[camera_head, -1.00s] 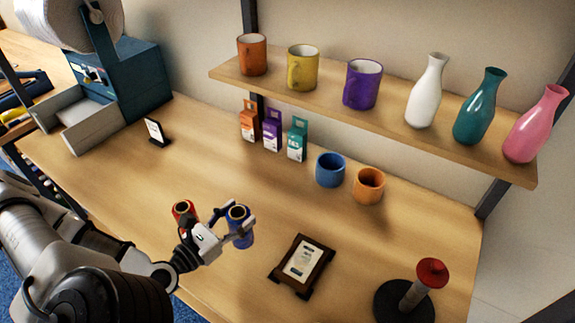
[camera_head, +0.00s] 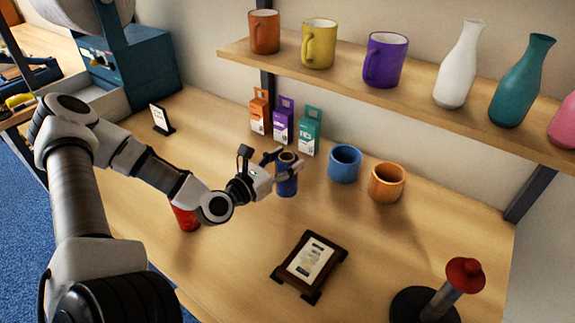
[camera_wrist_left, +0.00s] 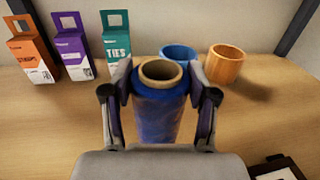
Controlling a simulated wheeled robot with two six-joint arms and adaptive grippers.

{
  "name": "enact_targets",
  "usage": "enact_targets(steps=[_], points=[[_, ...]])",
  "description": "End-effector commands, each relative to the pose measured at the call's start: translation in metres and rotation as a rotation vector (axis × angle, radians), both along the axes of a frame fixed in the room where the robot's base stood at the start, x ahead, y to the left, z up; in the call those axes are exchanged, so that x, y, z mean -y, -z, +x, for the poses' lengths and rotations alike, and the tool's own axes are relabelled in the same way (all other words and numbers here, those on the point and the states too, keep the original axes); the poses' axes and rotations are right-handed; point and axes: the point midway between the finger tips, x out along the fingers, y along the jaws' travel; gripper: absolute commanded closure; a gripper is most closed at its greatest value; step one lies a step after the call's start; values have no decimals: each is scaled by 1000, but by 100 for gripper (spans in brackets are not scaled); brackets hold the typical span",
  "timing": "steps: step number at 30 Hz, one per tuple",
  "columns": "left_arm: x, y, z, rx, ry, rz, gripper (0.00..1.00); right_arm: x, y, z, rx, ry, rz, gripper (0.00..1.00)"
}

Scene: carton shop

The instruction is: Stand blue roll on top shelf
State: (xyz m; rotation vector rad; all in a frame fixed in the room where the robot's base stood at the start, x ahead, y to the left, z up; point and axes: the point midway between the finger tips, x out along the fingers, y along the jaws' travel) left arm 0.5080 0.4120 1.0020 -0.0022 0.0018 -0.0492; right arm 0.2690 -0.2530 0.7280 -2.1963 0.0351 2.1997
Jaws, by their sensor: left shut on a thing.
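The blue roll (camera_head: 287,181) is upright with a brown core showing at its top. My left gripper (camera_head: 284,170) is shut around it, in front of the teal box and the blue cup. In the left wrist view the blue roll (camera_wrist_left: 158,105) stands between the two fingers of my left gripper (camera_wrist_left: 160,110). Its lower end is hidden there by the gripper body. I cannot tell for sure whether it clears the table. The top shelf (camera_head: 420,96) on the wall holds orange, yellow and purple mugs and white, teal and pink vases. My right gripper is not in view.
A red roll (camera_head: 186,217) stands on the table behind my left arm. Three hanging boxes (camera_head: 283,122), a blue cup (camera_head: 345,164) and an orange cup (camera_head: 387,182) stand under the shelf. A framed card (camera_head: 310,264) and a red-knobbed stand (camera_head: 450,292) are nearer.

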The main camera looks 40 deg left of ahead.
Motion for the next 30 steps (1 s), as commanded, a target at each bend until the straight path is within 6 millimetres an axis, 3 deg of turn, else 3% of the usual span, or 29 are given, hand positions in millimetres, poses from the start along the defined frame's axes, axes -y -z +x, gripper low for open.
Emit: enact_targets(steps=[4,6,9,21,22,23,24,30], points=[[-1,4,11,2,1,5,94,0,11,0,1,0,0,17],[0,23,9,-4,2,5,94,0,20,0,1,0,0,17],[-1,36,9,-2,1,3,94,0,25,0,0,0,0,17],[-1,39,9,3,-1,-1,94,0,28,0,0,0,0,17],[-1,38,9,2,-1,-1,31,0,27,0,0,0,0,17],[-1,38,9,2,-1,-1,21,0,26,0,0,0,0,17],[-1,38,9,2,-1,-1,17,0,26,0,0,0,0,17],[-1,38,9,2,-1,-1,17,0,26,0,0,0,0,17]])
